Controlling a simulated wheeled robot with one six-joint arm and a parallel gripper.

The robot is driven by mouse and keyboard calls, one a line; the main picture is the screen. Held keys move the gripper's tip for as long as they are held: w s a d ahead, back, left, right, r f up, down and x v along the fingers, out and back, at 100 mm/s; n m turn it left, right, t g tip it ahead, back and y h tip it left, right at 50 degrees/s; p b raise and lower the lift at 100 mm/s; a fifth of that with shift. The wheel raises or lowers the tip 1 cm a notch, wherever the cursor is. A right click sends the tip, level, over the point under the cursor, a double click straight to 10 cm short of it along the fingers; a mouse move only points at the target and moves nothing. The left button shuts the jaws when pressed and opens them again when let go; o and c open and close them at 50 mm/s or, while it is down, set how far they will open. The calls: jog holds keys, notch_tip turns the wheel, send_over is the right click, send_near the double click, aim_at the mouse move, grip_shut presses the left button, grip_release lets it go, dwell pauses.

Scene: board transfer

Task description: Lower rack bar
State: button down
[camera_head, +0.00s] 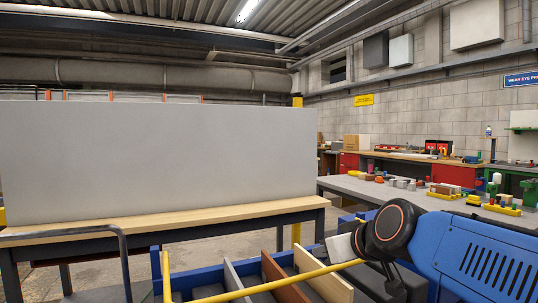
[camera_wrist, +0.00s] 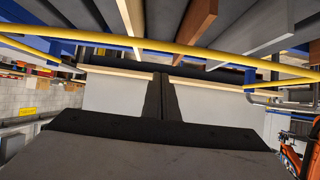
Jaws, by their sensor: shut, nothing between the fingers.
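The yellow rack bar (camera_head: 270,283) runs across the blue rack (camera_head: 203,291) at the bottom of the head view, rising to the right toward my gripper. In the wrist view the bar (camera_wrist: 165,47) crosses the upper part of the picture, just beyond the fingertips. My gripper (camera_wrist: 165,76) is shut and empty, its dark fingers side by side. In the head view my gripper (camera_head: 341,249) is near the bar's right end; its fingertips are hard to make out. I cannot tell whether it touches the bar.
Grey, brown and wood-coloured boards stand in the rack, including a brown one (camera_head: 285,281). A large pale board (camera_head: 150,160) stands on a wood-topped table (camera_head: 250,211) behind. A grey bench (camera_head: 405,193) with small parts is at right.

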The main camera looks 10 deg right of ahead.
notch_tip(320, 180, down, 7)
jog(key=s, duration=0.1)
jog(key=shift+s, duration=0.25)
jog(key=shift+d, duration=0.1)
dwell(0.6)
jog(key=w+r+v, duration=0.1)
jog(key=v, duration=1.2)
jog(key=shift+r, duration=0.25)
jog(key=shift+s, duration=0.1)
